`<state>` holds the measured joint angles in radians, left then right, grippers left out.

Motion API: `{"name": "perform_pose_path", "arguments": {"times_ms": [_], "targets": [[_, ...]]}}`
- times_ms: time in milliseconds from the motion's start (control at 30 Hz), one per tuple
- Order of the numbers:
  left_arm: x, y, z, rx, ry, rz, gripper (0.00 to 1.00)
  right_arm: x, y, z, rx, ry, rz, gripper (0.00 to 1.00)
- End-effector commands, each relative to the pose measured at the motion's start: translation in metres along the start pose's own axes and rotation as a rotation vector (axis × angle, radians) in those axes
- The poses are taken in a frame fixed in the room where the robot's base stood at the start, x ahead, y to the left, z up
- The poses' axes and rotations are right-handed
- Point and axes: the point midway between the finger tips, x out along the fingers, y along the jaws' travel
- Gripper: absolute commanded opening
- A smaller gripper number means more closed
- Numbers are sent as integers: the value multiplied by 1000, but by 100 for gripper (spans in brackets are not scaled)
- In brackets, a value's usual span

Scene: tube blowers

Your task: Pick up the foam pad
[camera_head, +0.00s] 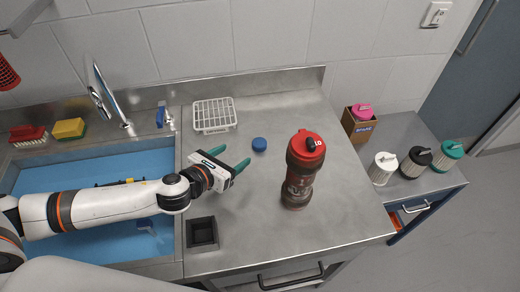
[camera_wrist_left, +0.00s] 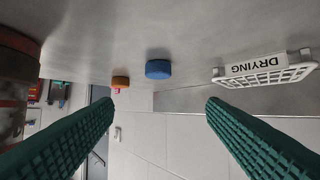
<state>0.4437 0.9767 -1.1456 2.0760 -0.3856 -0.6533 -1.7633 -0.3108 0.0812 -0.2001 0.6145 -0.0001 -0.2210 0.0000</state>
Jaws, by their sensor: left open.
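A small round blue pad (camera_head: 259,144), which I take to be the foam pad, lies flat on the steel counter right of the drying rack. It also shows in the left wrist view (camera_wrist_left: 158,68), upside down, between and beyond the fingertips. My left gripper (camera_head: 233,158) is open and empty. Its two green fingers point toward the blue pad, and the pad is a short way beyond the tips, not touched. The fingers also show in the left wrist view (camera_wrist_left: 160,102). My right gripper is not in view.
A tall dark bottle with a red lid (camera_head: 299,170) stands right of the gripper. A white drying rack (camera_head: 214,115) is behind left. A square black recess (camera_head: 202,233) and blue sink (camera_head: 95,165) lie left. A yellow sponge (camera_head: 70,128) sits behind the sink. Shakers (camera_head: 413,162) stand far right.

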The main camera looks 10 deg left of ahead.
Motion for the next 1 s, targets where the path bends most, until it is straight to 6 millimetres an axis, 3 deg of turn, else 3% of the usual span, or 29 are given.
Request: {"name": "perform_pose_path", "arguments": {"times_ms": [67, 167, 500, 767, 1000], "targets": [[6, 0, 14, 0, 0, 0, 66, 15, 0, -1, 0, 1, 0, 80], [9, 0, 16, 0, 1, 0, 66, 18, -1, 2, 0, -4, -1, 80], [60, 1, 13, -1, 2, -1, 66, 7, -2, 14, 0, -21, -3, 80], [80, 1, 14, -1, 1, 0, 66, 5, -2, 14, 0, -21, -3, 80], [114, 5, 14, -2, 1, -1, 66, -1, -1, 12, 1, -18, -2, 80]]}}
